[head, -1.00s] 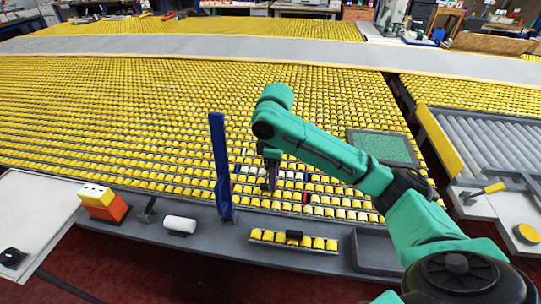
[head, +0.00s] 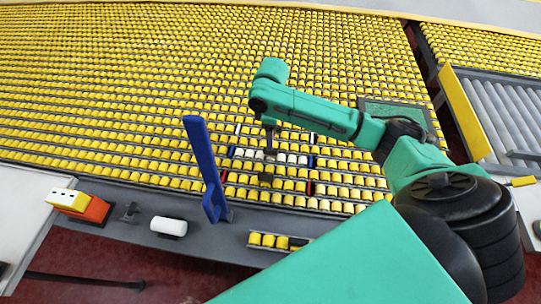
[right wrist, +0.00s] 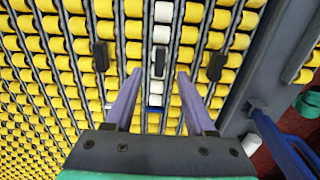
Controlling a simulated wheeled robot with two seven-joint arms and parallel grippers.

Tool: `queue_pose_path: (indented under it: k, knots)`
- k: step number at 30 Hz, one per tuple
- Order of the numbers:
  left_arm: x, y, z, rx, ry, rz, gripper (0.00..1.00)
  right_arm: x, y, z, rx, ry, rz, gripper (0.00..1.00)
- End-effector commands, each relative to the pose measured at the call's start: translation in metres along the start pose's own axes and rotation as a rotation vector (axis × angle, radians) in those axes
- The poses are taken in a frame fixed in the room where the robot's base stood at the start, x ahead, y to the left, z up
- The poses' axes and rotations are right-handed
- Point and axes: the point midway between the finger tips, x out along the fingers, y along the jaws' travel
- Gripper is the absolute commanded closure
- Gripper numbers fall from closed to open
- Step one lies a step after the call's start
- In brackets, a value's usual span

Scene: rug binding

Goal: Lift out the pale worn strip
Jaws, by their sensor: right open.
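The pale worn strip (head: 291,158) is a short row of white rollers set among the yellow rows in the head view. In the right wrist view the strip (right wrist: 162,35) runs up the middle, with a dark grip block (right wrist: 160,62) on it. My right gripper (head: 270,149) is over the strip in the head view. In the right wrist view its two fingers (right wrist: 159,75) are spread, one on each side of the strip, with the dark block between their tips. Whether they touch it I cannot tell. My left gripper is not in view.
A blue upright (head: 203,165) stands on the grey front ledge, left of the strip. A yellow roller strip (head: 268,240) lies at the front. Dark blocks (right wrist: 101,55) and (right wrist: 216,66) flank the gripper.

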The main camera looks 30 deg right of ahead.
Motion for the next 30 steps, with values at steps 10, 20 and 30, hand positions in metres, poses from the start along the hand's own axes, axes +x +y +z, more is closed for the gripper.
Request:
queue_pose_path:
  k: [10,20,30]
  knots:
    - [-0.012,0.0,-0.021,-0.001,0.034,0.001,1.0,0.052,0.0,-0.002,-0.001,0.0,0.001,0.45]
    - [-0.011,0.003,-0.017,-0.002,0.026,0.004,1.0,0.053,0.0,-0.002,-0.001,0.001,0.001,1.0]
    - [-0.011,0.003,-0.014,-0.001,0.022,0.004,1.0,0.052,0.001,-0.002,-0.001,0.001,0.001,1.0]
